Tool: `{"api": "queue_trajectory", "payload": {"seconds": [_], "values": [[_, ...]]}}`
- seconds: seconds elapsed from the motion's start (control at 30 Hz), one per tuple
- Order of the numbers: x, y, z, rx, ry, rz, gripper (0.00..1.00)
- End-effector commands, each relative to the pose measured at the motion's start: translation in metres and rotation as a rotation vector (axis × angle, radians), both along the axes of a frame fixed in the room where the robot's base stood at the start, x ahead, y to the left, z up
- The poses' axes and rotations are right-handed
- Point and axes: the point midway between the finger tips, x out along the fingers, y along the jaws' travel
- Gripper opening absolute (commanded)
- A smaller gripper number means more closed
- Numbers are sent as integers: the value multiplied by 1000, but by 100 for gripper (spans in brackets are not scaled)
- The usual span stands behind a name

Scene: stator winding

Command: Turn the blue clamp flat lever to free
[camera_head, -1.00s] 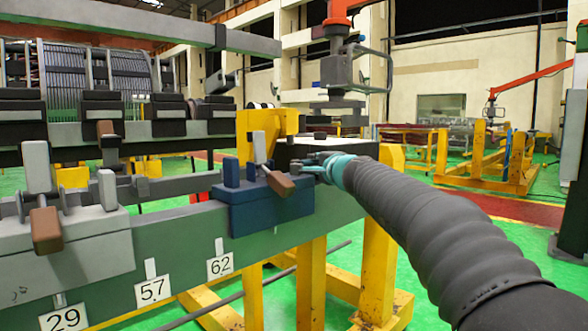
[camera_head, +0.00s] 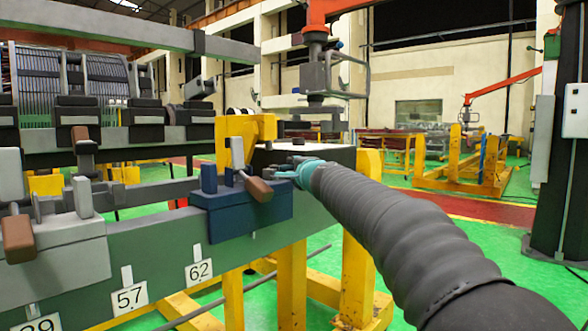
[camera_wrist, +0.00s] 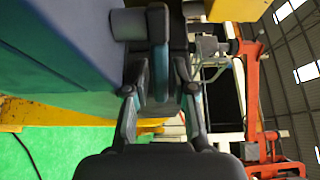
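The blue clamp (camera_head: 245,212) sits on the green beam above the label 62. Its lever has an upright pale grey flat plate (camera_head: 238,152) and a brown handle (camera_head: 258,189) slanting down to the right. My gripper (camera_head: 284,172) is just right of the lever in the head view, at about its height. In the wrist view my gripper (camera_wrist: 160,80) has its two fingers spread apart. A dark, bluish upright part (camera_wrist: 159,60) shows between or just beyond the fingertips, with a grey rounded part (camera_wrist: 130,24) beside it. Contact cannot be told. The clamp's blue side (camera_wrist: 70,40) fills the upper left.
A grey clamp with a brown handle (camera_head: 18,238) stands left on the same beam. A yellow bracket (camera_head: 246,128) and a dark-topped block (camera_head: 300,155) are behind the blue clamp. Yellow legs (camera_head: 292,285) stand below.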

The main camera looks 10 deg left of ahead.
Motion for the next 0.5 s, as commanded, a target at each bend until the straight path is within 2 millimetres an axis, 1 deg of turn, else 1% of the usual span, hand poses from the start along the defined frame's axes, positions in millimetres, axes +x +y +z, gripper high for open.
{"api": "queue_trajectory", "payload": {"seconds": [0.17, 0.27, 0.47, 0.5], "values": [[-3, -1, 1, 0, 0, 0, 25], [-8, -4, 1, 1, 0, 1, 25], [-28, -12, 1, 2, 1, 0, 25], [-34, -15, 2, 2, 0, 0, 25]]}}
